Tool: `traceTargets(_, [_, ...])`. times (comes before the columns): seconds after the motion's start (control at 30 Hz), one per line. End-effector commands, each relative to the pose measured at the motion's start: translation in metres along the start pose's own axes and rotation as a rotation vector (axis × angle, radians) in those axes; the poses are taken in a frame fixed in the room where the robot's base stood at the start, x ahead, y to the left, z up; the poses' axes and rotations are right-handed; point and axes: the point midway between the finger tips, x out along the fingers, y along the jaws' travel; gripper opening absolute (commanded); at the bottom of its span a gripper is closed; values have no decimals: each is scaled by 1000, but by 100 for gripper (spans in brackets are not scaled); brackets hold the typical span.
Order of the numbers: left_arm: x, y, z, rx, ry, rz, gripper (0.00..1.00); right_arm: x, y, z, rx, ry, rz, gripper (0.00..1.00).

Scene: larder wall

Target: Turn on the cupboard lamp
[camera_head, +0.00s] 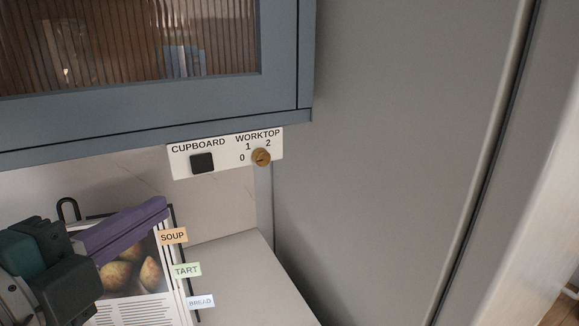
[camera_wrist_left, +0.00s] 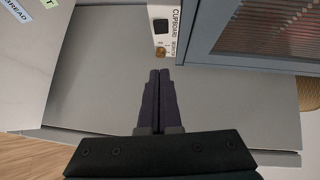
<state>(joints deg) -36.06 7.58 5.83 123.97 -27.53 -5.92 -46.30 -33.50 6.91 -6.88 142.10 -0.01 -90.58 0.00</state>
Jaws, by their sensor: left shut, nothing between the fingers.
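A white switch panel (camera_head: 222,168) is fixed under the front edge of the wall cupboard. It carries a square black switch (camera_head: 202,163) under the word CUPBOARD, and a round brass knob (camera_head: 261,157) under WORKTOP with marks 0, 1 and 2. My left gripper (camera_head: 164,204) is shut and empty, its purple fingers pointing right, below and left of the black switch and apart from the panel. In the left wrist view the shut fingertips (camera_wrist_left: 160,72) lie below the brass knob (camera_wrist_left: 160,52), with the black switch (camera_wrist_left: 160,26) farther up. My right gripper is not in view.
The blue-grey cupboard (camera_head: 285,70) has a ribbed glass door. A recipe book (camera_head: 130,290) with SOUP, TART and BREAD tabs stands behind my left gripper. A tall grey panel (camera_head: 390,150) rises on the right. The pale worktop (camera_head: 245,275) right of the book is clear.

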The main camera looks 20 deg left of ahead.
Motion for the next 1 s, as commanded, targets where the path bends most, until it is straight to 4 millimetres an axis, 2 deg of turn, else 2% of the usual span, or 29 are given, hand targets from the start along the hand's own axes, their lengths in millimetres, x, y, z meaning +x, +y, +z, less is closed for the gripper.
traceTargets(0.17, [27, -5, -1, 0, 0, -4, 0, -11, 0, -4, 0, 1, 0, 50])
traceTargets(0.5, [95, -4, -1, -2, 0, -2, 0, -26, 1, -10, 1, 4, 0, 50])
traceTargets(0.7, [113, -2, 19, 1, 0, 1, 0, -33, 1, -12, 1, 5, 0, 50])
traceTargets(1.0, [122, -1, 28, -1, 0, -1, 0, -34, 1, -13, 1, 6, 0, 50])
